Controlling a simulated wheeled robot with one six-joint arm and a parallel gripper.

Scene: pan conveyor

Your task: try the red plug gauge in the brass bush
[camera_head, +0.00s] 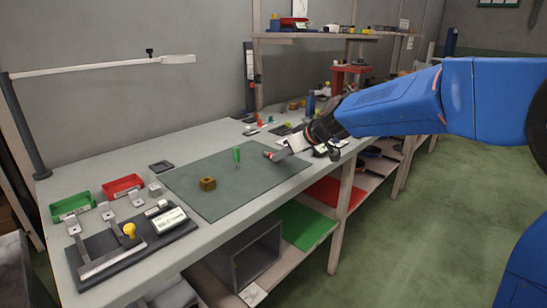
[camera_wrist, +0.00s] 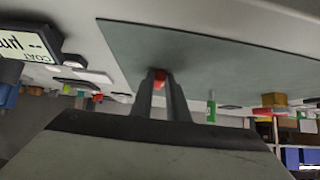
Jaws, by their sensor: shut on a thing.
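My gripper (camera_head: 275,154) is over the right part of the grey-green mat (camera_head: 225,195), reaching in from the right. In the wrist view my gripper's fingers (camera_wrist: 160,92) are shut on the red plug gauge (camera_wrist: 160,78), of which only a small red part shows between them. The red also shows at the fingertips in the head view (camera_head: 268,155). The brass bush (camera_head: 208,183), a brownish-gold block, sits on the mat, left of and apart from my gripper; it also shows at the right of the wrist view (camera_wrist: 273,99). The gauge's lower end is hard to make out.
A green gauge (camera_head: 236,155) stands upright on the mat between my gripper and the bush. A green tray (camera_head: 72,207), a red tray (camera_head: 123,188) and a dark fixture with a yellow knob (camera_head: 129,230) are at the left. Small items crowd the bench behind my gripper.

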